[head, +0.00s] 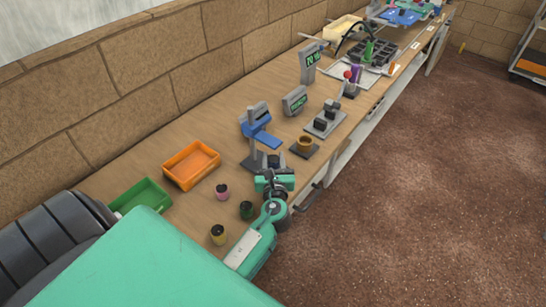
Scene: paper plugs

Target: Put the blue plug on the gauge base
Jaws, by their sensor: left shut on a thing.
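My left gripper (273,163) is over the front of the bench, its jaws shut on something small. No blue plug shows loose on the bench; the held thing is mostly hidden by the gripper, so I cannot make out its colour. A dark square base with a brass-coloured ring (305,146) sits just right of the gripper and may be the gauge base. A grey stand with a blue head (258,129) rises just behind the gripper. My right gripper is not in view.
Pink (222,191), green (246,209) and yellow (218,234) topped dark plugs stand left of my arm. An orange tray (191,164) and a green tray (141,196) lie near the wall. A grey fixture (325,122) and displays stand further along.

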